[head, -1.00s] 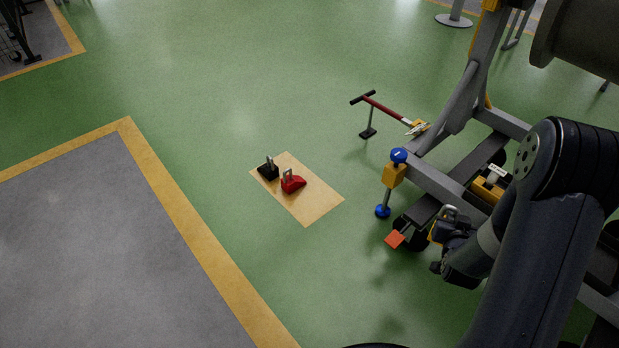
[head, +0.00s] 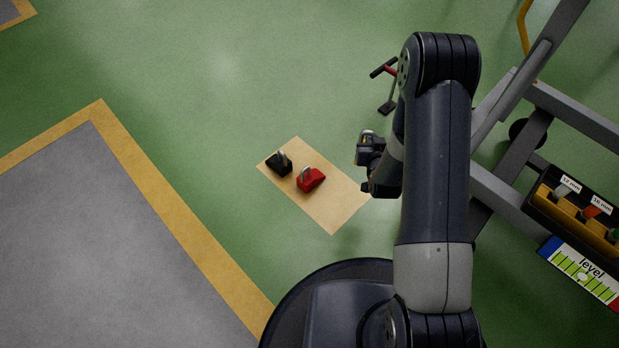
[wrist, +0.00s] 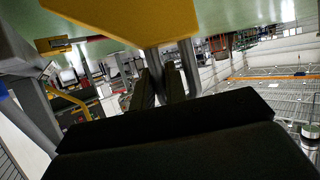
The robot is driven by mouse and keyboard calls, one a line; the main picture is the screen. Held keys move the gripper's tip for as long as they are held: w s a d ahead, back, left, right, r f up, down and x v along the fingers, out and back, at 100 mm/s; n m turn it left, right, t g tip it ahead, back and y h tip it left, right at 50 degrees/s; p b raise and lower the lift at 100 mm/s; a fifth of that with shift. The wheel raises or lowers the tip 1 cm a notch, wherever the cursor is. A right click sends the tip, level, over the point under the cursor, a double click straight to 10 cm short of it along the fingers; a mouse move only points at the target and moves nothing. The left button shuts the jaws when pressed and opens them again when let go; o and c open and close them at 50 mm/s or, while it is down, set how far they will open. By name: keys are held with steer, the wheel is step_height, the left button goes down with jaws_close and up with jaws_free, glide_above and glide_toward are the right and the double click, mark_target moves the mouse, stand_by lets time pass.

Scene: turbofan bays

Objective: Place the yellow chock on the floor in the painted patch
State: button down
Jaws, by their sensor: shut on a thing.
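The painted patch (head: 336,212) is a tan rectangle on the green floor in the middle of the head view. A black chock (head: 279,166) and a red chock (head: 312,180) stand on its left and upper part, each with a metal handle. Its lower right part is bare. My gripper (head: 366,163) is above and right of the patch in the head view, partly hidden by my arm. In the wrist view my gripper (wrist: 163,85) is shut on the grey handle of the yellow chock (wrist: 130,18). The yellow chock does not show clearly in the head view.
A grey stand frame (head: 500,185) is close on the right, bearing a tool tray (head: 548,208) and a level label (head: 580,272). A red-handled tool (head: 386,70) stands behind my arm. Green floor left of the patch is clear, up to a yellow-bordered grey area (head: 100,230).

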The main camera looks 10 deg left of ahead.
steer(key=shift+s+a+f+n+y+b, duration=0.7)
steer(key=shift+a+f, duration=1.25)
steer(key=shift+f, duration=2.95)
steer(key=shift+s+a+f+n+y+b, duration=0.25)
steer(key=shift+s+a+f+b, duration=1.25)
steer(key=shift+f, duration=3.35)
steer(key=shift+a+f+n+y+b, duration=0.45)
steer(key=shift+a+f, duration=2)
steer(key=shift+f, duration=2.45)
steer(key=shift+f, duration=0.1)
steer(key=c, duration=1.4)
jaws_free()
steer(key=shift+g, duration=0.3)
steer(key=shift+c, duration=0.2)
